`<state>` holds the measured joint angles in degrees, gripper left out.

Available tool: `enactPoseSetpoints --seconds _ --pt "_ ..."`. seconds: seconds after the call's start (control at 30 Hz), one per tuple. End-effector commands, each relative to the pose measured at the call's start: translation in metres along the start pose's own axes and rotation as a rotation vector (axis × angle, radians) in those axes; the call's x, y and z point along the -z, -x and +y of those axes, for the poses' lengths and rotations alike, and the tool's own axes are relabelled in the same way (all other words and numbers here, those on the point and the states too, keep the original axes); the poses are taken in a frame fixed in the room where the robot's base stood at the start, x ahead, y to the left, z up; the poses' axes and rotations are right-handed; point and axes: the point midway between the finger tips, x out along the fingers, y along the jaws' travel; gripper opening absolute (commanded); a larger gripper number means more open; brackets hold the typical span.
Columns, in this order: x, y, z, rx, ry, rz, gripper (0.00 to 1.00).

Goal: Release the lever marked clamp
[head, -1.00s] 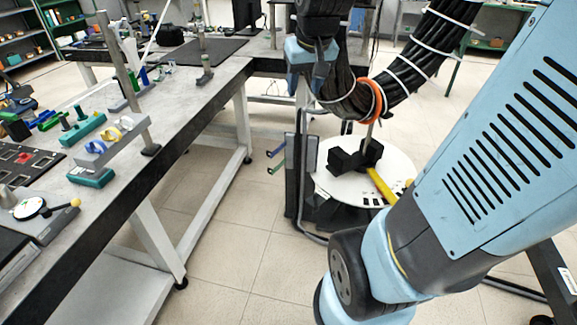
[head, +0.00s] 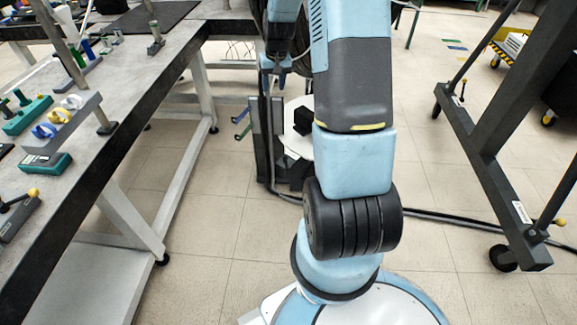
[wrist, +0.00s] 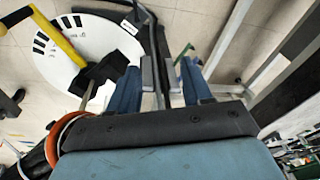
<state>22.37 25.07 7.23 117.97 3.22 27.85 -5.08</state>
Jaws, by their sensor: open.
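No marking that reads "clamp" can be made out. A lever with a yellow knob (head: 33,192) lies on a dark block at the bench's near left edge in the head view. In the wrist view, a yellow handle (wrist: 57,38) lies across a white round plate (wrist: 98,33) with black marks. My gripper (wrist: 161,78) is open, with nothing visible between its fingers. It is in the air, pointing toward the round plate's stand. In the head view only a small part of my gripper (head: 275,65) shows beyond my arm.
A dark frame (head: 490,150) is on the right.

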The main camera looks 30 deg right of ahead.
Motion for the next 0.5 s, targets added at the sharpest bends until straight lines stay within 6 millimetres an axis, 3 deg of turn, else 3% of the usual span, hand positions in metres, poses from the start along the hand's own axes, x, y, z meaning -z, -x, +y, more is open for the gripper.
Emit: enactPoseSetpoints --seconds 0.03,0.27,0.5 --pt "0.003 -0.021 0.008 0.006 -0.014 -0.015 0.49" --pt "0.009 -0.106 0.04 0.032 -0.072 -0.056 0.49" --pt "0.0 -0.2 0.073 0.062 -0.14 -0.096 0.49"
